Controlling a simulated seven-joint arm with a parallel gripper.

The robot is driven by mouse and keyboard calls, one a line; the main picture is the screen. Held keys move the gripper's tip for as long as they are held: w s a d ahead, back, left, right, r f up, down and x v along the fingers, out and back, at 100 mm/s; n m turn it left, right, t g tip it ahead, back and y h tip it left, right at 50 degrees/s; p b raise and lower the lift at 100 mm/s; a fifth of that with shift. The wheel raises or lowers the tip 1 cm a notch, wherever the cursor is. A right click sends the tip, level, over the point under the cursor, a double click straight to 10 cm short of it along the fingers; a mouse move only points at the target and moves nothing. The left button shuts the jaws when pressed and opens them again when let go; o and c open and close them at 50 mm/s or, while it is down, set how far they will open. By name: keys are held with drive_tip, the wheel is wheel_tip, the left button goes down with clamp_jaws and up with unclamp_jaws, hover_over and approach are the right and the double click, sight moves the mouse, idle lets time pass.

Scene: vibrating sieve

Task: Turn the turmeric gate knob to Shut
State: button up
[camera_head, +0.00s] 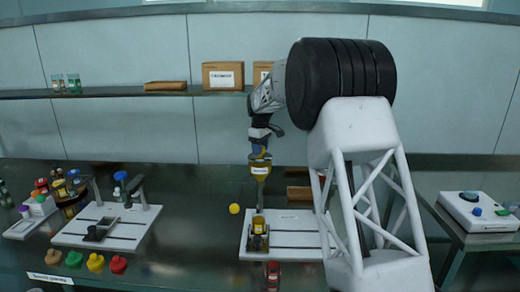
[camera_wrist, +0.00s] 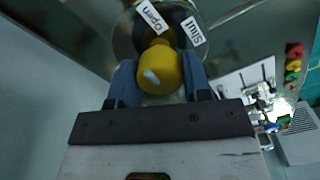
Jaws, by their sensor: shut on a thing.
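The yellow turmeric gate knob (camera_wrist: 160,70) sits between the blue fingers of my gripper (camera_wrist: 160,82) in the wrist view. My gripper is shut on it from both sides. The knob has a small white mark on its face. Behind it is a round plate with two white labels, Open (camera_wrist: 152,17) and Shut (camera_wrist: 193,31). The knob's far part lies nearer the Open label, but its exact setting is hard to tell.
Below the hopper is a white base plate (camera_head: 290,250) with a yellow container (camera_head: 258,238). A yellow ball (camera_head: 235,208) is left of it. Another white station (camera_head: 120,235) and several colored knobs stand at left. A control box (camera_head: 485,211) stands at right. A shelf (camera_head: 130,92) runs behind.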

drive_tip(key=m, duration=1.3)
drive_tip(key=shift+m, duration=2.1)
drive_tip(key=o, duration=0.9)
drive_tip(key=shift+r, duration=0.15)
